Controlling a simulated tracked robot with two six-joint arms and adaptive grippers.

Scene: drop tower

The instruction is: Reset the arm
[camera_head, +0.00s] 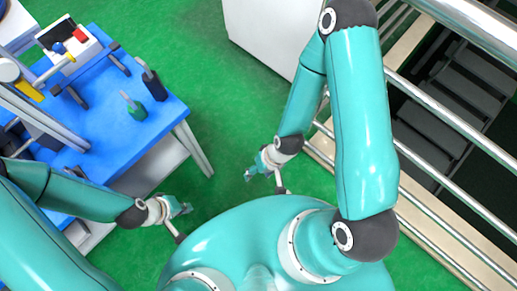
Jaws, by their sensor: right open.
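My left arm comes in from the lower left, its forearm in front of the blue table's near corner. My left gripper (184,208) hangs over the green floor, just right of the table; its fingers are too small to tell open from shut. My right arm rises at the right, bends at the top and comes down to my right gripper (250,174). That gripper is open over bare green floor, close in front of my body. I see nothing held in it.
The blue table (170,118) at the left holds a green bottle-like object (134,107), a dark green one (154,86) and a device with a red part (70,47). A white cabinet (265,28) stands at the back. Metal railings (440,112) and dark stairs (455,100) lie right. Floor between is clear.

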